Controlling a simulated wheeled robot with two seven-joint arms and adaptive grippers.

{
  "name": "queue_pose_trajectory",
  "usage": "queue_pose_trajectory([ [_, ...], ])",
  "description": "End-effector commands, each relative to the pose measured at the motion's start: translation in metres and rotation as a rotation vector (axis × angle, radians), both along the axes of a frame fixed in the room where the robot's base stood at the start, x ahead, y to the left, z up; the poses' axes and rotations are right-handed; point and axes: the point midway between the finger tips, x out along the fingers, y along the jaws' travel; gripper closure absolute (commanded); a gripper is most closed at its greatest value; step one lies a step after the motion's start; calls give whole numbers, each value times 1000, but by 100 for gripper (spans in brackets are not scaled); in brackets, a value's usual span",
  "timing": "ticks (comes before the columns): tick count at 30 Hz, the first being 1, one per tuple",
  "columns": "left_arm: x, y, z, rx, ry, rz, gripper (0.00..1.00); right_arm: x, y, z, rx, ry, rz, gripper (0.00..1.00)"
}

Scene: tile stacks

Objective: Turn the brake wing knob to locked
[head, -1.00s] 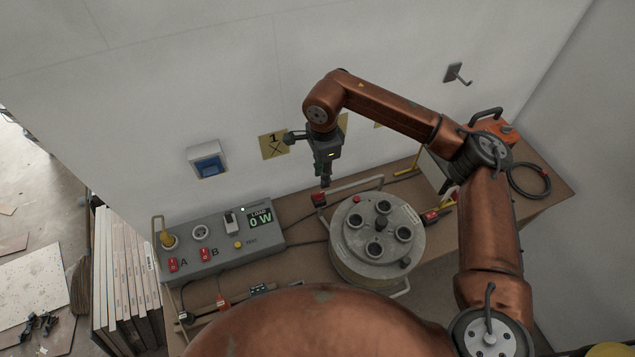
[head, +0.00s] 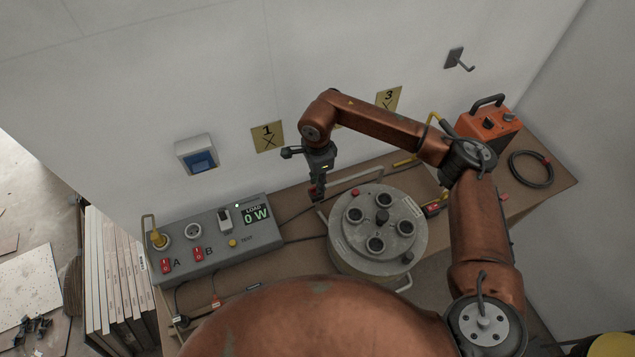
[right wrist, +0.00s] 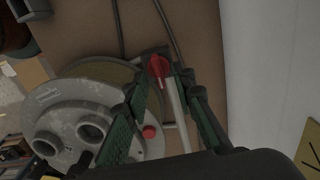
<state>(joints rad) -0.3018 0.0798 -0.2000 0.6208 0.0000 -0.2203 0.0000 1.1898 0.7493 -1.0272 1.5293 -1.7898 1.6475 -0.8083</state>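The red brake wing knob (right wrist: 160,68) sits on a dark mount at the frame of the cable reel (head: 338,247). In the right wrist view it shows just beyond and between the fingertips of my right gripper (right wrist: 166,82). The two green-padded fingers are apart, with a gap on both sides of the knob; I cannot tell whether either touches it. In the head view my right gripper (head: 317,196) points down at the reel's back left and largely hides the knob. My left gripper is not in view.
A grey load panel (head: 205,262) with switches and a "0 W" display stands left of the reel. An orange box (head: 492,128) and a coiled black cable (head: 531,168) are at the bench's right. A pale tube of the reel frame runs close to the fingers.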

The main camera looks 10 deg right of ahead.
Motion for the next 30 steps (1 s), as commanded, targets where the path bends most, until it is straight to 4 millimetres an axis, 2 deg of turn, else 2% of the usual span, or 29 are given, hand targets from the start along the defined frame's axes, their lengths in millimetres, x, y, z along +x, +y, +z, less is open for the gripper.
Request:
queue_pose_trajectory([
  [10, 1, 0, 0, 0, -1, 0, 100, 0, 0, -5, 0, 0, 0, 77],
  [20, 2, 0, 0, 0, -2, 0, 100, 0, 0, -4, 1, 0, 0, 100],
  [30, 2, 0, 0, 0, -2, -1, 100, 0, 0, -4, 0, 0, -1, 100],
])
